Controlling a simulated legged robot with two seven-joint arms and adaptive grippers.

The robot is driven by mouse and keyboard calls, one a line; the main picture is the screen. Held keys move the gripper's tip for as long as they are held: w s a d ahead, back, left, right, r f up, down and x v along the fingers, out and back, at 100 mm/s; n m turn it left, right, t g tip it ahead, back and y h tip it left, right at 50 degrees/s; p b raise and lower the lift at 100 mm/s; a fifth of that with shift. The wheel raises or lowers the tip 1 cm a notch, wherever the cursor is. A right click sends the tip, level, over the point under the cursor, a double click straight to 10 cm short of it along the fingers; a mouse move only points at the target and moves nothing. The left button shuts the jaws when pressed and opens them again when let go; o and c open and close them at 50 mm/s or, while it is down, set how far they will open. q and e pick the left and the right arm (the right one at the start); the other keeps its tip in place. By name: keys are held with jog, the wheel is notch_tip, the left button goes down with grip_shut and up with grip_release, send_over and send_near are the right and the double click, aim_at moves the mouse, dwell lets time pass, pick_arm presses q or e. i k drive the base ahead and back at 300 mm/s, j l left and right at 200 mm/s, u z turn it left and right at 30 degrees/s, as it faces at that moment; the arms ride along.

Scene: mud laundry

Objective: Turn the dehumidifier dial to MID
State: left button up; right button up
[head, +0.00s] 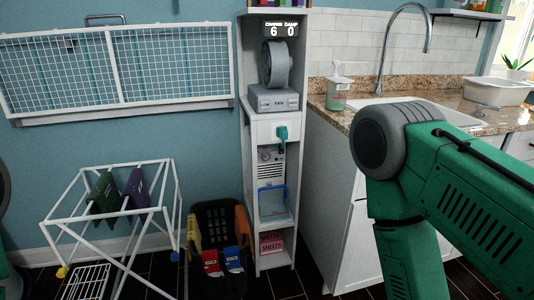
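A pale boxy unit with a vented front (271,166), which looks like the dehumidifier, stands in the narrow white shelf tower below the fan. A small round spot at its upper left may be the dial, but it is too small to tell, and no setting can be read. A teal fitting (282,132) on the white panel above it hangs over its top right. A clear bin with a blue rim (273,202) is at its lower front. My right arm fills the right side, its gripper out of frame. My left gripper is not in view.
The tower (248,215) also holds a grey fan (275,65) and a pink box (271,243). A dark basket (217,225) and a white drying rack (110,215) stand to its left. The sink counter (340,117) is to its right. Some dark floor is clear before the tower.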

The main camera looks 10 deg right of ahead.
aim_at(265, 155)
jog(key=i+l+z, duration=0.1)
jog(key=i+l, duration=0.15)
jog(key=l, duration=0.25)
jog(key=i+l+z, duration=0.1)
jog(key=i+l, duration=0.15)
jog(key=l, duration=0.25)
jog(key=i+l, duration=0.3)
jog(key=l, duration=0.2)
jog(key=i+l+z, duration=0.15)
jog(key=l, duration=0.3)
jog(key=i+l+z, duration=0.1)
jog(key=i+l, duration=0.35)
